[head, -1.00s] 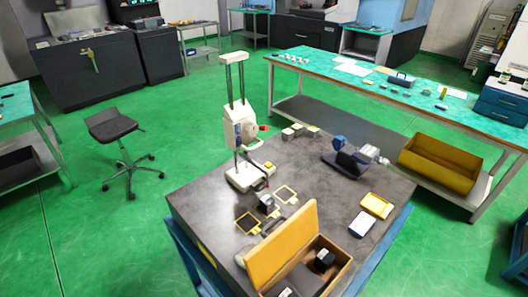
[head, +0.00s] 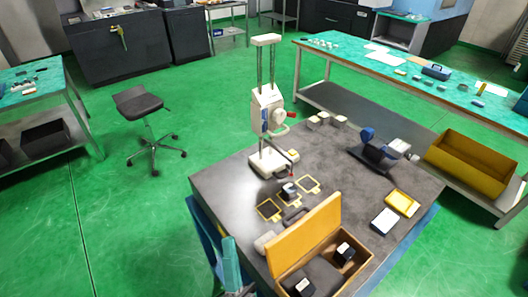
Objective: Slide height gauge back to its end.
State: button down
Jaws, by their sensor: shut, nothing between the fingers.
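The height gauge (head: 267,108) stands upright on the dark surface plate (head: 228,187), near its far left edge. It has two dark columns under a white cap, a white carriage with a handwheel and red knob, and a white base (head: 270,162). The base rests on the plate behind two yellow outlined frames (head: 268,209). A scriber-like arm reaches from the gauge toward the front right, with a small red tip. I cannot make out a gripper, and nothing is seen touching the gauge.
A small dark block (head: 288,191) stands between the frames, close in front of the gauge. An open wooden case (head: 305,238) fills the front edge. A dark blue instrument (head: 375,150), a yellow tray (head: 401,203) and pale blocks (head: 326,120) are on the plate. A stool (head: 146,110) stands left.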

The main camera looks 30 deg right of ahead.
jog(key=w+d+r+m+g+h, duration=0.4)
jog(key=w+r+m+g+h, duration=0.15)
jog(key=m+h, duration=0.75)
jog(key=m+g+y, duration=0.4)
jog(key=m+g, duration=1.3)
jog(key=m, duration=0.6)
send_near(273, 146)
jog(key=d, duration=0.4)
jog(key=w+d, duration=0.1)
jog(key=d, duration=0.1)
jog(key=shift+d, duration=0.25)
